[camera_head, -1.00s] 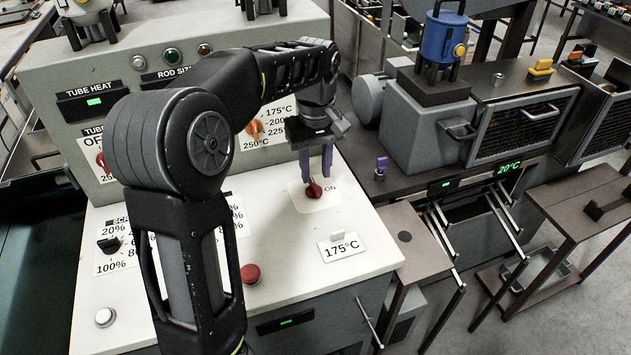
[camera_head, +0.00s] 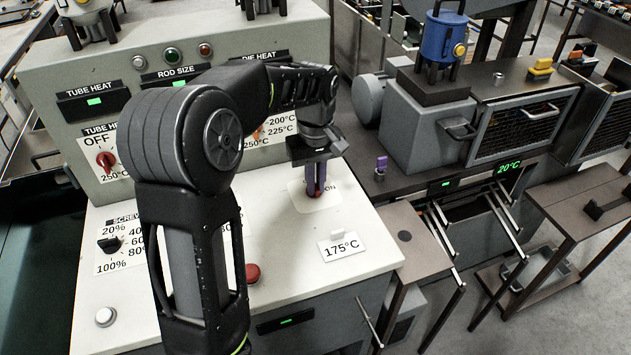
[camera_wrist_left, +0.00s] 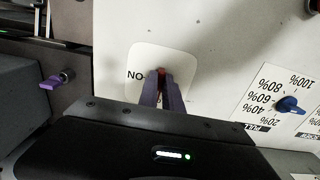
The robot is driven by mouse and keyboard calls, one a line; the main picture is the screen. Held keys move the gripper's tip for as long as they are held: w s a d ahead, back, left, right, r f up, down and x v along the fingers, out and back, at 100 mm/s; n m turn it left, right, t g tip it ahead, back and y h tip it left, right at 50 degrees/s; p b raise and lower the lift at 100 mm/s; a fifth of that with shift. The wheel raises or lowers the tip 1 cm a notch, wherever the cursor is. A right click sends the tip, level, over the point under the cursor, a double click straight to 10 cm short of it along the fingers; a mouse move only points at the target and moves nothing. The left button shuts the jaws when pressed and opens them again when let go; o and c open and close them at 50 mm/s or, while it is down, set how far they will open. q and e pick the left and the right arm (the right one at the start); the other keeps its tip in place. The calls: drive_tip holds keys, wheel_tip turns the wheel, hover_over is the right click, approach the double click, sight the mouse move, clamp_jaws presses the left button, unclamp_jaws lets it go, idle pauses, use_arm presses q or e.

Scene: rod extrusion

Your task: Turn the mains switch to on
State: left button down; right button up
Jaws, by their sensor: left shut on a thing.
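The mains switch is a red knob on a white label plate (camera_head: 330,199) on the top of the console. In the left wrist view a sliver of the red knob (camera_wrist_left: 162,72) shows between the fingertips, and the word ON stands beside it on the plate. My left gripper (camera_head: 316,188) points down over the plate, and its purple fingers are shut on the knob. In the left wrist view my left gripper (camera_wrist_left: 163,85) covers most of the knob, so its pointing direction is hard to tell. My right gripper is not in view.
A 175°C card (camera_head: 343,247) stands in front of the switch. A red button (camera_head: 252,273) and a black screw-speed knob (camera_head: 108,244) lie to the left. The upright panel (camera_head: 60,150) with the heat dials rises behind. A purple-handled part (camera_head: 381,165) stands right of the console.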

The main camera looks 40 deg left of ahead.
use_arm(q)
drive_tip(key=shift+m, duration=0.4)
idle(0.4)
drive_tip(key=m, duration=0.3)
drive_tip(key=shift+s+a, duration=0.1)
drive_tip(key=shift+a, duration=0.1)
drive_tip(key=m, duration=0.4)
drive_tip(key=shift+a+m+p, duration=0.15)
drive_tip(key=shift+m+p, duration=0.15)
drive_tip(key=shift+m, duration=0.1)
drive_tip(key=m, duration=0.4)
drive_tip(key=shift+a+m, duration=0.15)
drive_tip(key=shift+m, duration=0.15)
drive_tip(key=m, duration=0.4)
drive_tip(key=shift+a+m, duration=0.2)
drive_tip(key=shift+m, duration=0.2)
drive_tip(key=c, duration=1.5)
unclamp_jaws()
